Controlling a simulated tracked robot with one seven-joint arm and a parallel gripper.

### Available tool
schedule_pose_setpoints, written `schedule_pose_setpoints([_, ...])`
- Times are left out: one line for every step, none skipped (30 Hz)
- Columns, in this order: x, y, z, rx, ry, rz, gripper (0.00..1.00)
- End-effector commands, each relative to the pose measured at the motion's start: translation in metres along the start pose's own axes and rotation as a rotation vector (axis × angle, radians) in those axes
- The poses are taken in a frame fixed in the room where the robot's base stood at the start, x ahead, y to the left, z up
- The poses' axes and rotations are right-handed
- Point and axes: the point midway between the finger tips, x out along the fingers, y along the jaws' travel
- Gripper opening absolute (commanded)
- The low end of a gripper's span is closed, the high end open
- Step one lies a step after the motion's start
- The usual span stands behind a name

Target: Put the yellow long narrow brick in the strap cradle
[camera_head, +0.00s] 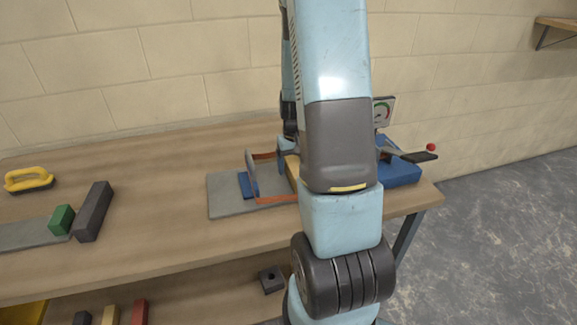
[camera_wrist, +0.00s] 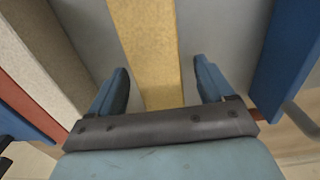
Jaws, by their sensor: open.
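The yellow long narrow brick (camera_wrist: 150,45) runs between my gripper's two blue fingers in the wrist view, with a grey gap on each side. My gripper (camera_wrist: 161,68) is open around it and neither finger appears to touch it. In the head view a small part of the yellow brick (camera_head: 292,165) shows beside my arm, which hides the rest. What looks like the strap cradle, with orange-red straps (camera_head: 273,199) and a blue side piece (camera_head: 248,184), stands on a grey plate (camera_head: 225,201). The brick lies within or over it; whether it rests fully down I cannot tell.
In the wrist view a blue wall (camera_wrist: 288,60) stands right, and a grey-brown bar (camera_wrist: 42,50) left. A dark brick (camera_head: 93,211), green block (camera_head: 61,219) and yellow-handled float (camera_head: 29,180) are left on the bench. A blue device with a gauge (camera_head: 400,172) stands right.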

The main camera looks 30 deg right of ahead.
Motion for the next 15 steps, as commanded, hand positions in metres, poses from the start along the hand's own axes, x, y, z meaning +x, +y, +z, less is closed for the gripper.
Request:
schedule_pose_setpoints([0.0, 0.0, 0.0, 0.0, -0.001, 0.0, 0.81])
schedule_pose_setpoints([-0.001, 0.0, 0.0, 0.0, 0.0, 0.0, 0.81])
schedule_pose_setpoints([-0.002, 0.0, 0.0, 0.0, 0.0, 0.0, 0.81])
schedule_pose_setpoints([-0.004, 0.0, 0.0, 0.0, 0.0, 0.0, 0.81])
schedule_pose_setpoints([-0.005, 0.0, 0.0, -0.001, 0.001, 0.0, 0.81])
schedule_pose_setpoints([-0.009, 0.0, -0.001, -0.001, 0.002, 0.0, 0.81])
schedule_pose_setpoints([-0.012, 0.0, -0.001, -0.001, 0.003, 0.0, 0.81])
schedule_pose_setpoints([-0.016, -0.001, -0.001, -0.001, 0.004, 0.0, 0.81])
schedule_pose_setpoints([-0.022, -0.001, -0.002, -0.001, 0.004, 0.0, 0.81])
schedule_pose_setpoints([-0.026, -0.001, -0.002, 0.0, 0.005, 0.0, 0.81])
schedule_pose_setpoints([-0.031, -0.001, -0.002, 0.0, 0.005, 0.0, 0.81])
schedule_pose_setpoints([-0.038, -0.001, -0.003, -0.001, 0.006, 0.0, 0.81])
schedule_pose_setpoints([-0.043, -0.001, -0.003, -0.001, 0.005, 0.0, 0.81])
schedule_pose_setpoints([-0.049, -0.001, -0.003, -0.001, 0.005, 0.0, 0.81])
schedule_pose_setpoints([-0.056, -0.001, -0.003, -0.001, 0.005, 0.001, 0.81])
